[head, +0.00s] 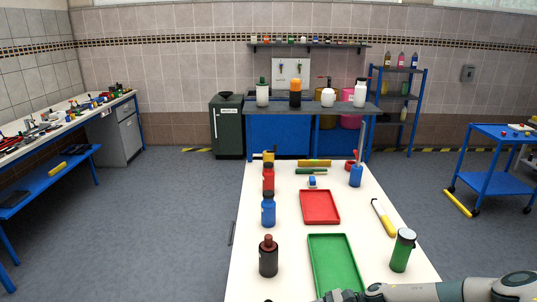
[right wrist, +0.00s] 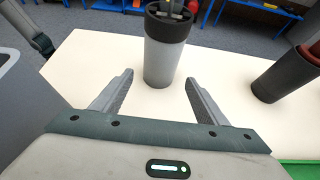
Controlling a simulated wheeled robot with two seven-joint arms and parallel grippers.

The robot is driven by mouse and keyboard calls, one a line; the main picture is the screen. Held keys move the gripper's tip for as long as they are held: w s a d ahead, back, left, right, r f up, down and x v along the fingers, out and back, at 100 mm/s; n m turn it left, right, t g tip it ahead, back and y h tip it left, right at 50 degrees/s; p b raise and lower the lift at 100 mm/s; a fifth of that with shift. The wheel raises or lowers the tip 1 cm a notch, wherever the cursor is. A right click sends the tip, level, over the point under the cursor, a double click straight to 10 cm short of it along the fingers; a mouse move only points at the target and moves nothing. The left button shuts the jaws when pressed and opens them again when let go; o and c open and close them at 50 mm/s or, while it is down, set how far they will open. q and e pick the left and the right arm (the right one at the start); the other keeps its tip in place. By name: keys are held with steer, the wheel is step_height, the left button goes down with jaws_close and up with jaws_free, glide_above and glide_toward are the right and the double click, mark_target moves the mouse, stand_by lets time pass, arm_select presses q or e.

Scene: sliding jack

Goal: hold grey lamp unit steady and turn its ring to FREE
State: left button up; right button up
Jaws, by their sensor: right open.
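The grey lamp unit (right wrist: 161,62) stands upright on the white table in the right wrist view. It is a grey cylinder with a black ring (right wrist: 168,24) at its top; I cannot read any marking on the ring. My right gripper (right wrist: 159,84) is open, with one finger on each side of the unit's lower part in the picture and visible gaps at both sides. The unit is not clearly seen in the head view, where my right arm comes in at the bottom right. My left gripper is not in view.
A dark brown bottle (head: 268,257) stands close by, also in the right wrist view (right wrist: 282,76). Blue (head: 268,210) and red (head: 268,180) bottles stand behind it. A green tray (head: 312,238), a red tray (head: 304,194) and a green container (head: 402,251) occupy the table's right.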

steer(key=b+x, duration=0.2)
steer(key=x, duration=0.5)
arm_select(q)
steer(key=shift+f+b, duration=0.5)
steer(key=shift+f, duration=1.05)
arm_select(e)
steer(key=shift+x, duration=0.85)
steer(key=c, duration=0.8)
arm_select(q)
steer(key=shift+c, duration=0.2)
